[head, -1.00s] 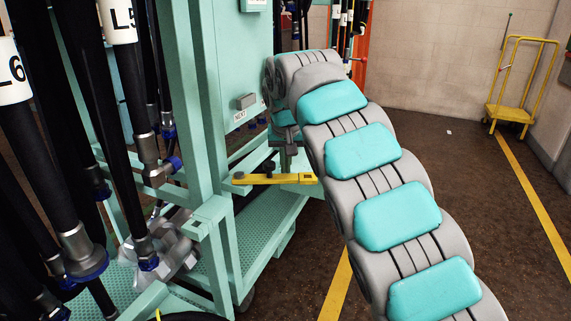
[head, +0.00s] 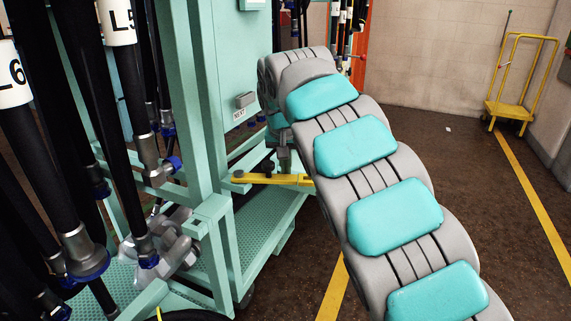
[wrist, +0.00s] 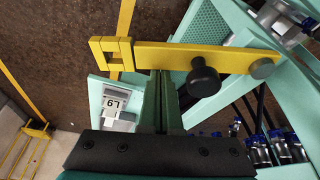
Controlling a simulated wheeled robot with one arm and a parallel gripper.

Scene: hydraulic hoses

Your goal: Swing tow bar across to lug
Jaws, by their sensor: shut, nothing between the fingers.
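The yellow tow bar (head: 275,179) lies level at the side of the green hose cart. In the wrist view the tow bar (wrist: 175,55) runs across the top, with a square open eye at its left end, a black knob and a round grey pin at its right end. My gripper (wrist: 163,78) is shut and empty, its fingertips right at the bar's near edge; I cannot tell whether they touch. In the head view my gripper (head: 283,152) shows just behind the bar, partly hidden by my arm, which covers the bar's right end. I cannot make out the lug for certain.
The green cart (head: 265,235) with hanging black hoses (head: 125,130) fills the left. A small plate with a white label (wrist: 115,105) shows beside my fingers. Floor is clear to the right, up to a yellow trolley (head: 513,85) by the wall.

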